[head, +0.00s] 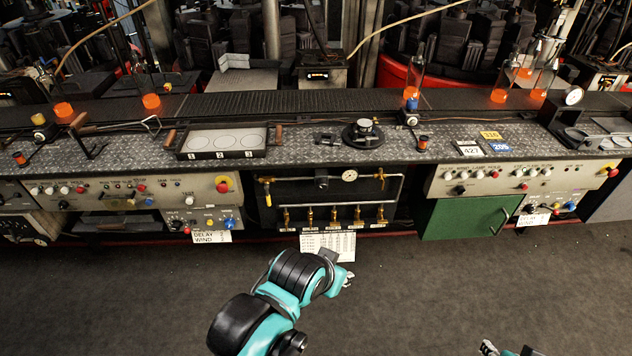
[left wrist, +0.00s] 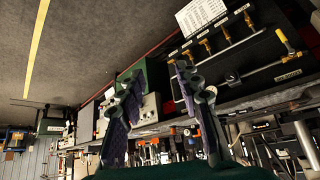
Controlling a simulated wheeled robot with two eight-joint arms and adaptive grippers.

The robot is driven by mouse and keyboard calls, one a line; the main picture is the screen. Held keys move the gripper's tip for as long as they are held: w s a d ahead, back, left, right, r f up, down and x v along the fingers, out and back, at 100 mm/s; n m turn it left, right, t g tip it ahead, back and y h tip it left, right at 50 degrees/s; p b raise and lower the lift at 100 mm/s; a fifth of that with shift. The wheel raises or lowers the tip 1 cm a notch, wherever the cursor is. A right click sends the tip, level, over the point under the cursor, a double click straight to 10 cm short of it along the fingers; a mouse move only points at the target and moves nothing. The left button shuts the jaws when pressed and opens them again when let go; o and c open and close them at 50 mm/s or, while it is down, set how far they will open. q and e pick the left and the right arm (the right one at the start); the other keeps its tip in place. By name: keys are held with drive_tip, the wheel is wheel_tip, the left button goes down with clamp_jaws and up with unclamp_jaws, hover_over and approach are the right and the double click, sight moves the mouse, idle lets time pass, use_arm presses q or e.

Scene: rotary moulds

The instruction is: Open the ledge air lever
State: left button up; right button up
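The air panel (head: 325,200) is a dark recess below the bench, with a pale pipe, a round gauge (head: 349,175) and a row of brass valves (head: 335,214). A yellow-handled lever (head: 266,180) sits at the pipe's left end; it also shows at the upper right of the inverted left wrist view (left wrist: 283,38). The labels are too small to read, so I cannot tell which lever is the ledge air one. My left gripper (head: 347,281) is in front of and below the panel, apart from it. Its fingers (left wrist: 158,70) are spread and empty. My right gripper (head: 490,348) is partly cut off by the bottom edge.
A printed sheet (head: 328,246) hangs below the valves. Control boxes with knobs (head: 125,190) flank the panel on the left, and a green cabinet (head: 458,218) stands to its right. A tray with three discs (head: 222,140) lies on the bench above. The floor in front is clear.

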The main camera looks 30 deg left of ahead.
sight(268, 198)
use_arm(q)
drive_tip(key=w+a+f+n+g+y+p, duration=0.2)
drive_tip(key=w+a+n+y, duration=0.65)
drive_tip(key=w+a, duration=1.35)
drive_tip(key=w+a+f+n+g+y, duration=0.35)
drive_tip(key=w+a+f+y, duration=0.2)
drive_tip(key=f, duration=0.25)
drive_tip(key=s+a+f+n+g+y, duration=0.1)
drive_tip(key=s+a+f+n+y, duration=0.15)
drive_tip(key=f, duration=0.25)
drive_tip(key=s+a+f+n+g+y, duration=0.1)
drive_tip(key=a+f+n, duration=0.15)
drive_tip(key=f, duration=0.25)
drive_tip(key=shift+n+t, duration=0.25)
drive_tip(key=shift+n, duration=0.15)
drive_tip(key=a+b, duration=0.2)
drive_tip(key=a, duration=0.5)
drive_tip(key=shift+w+a, duration=0.15)
clamp_jaws()
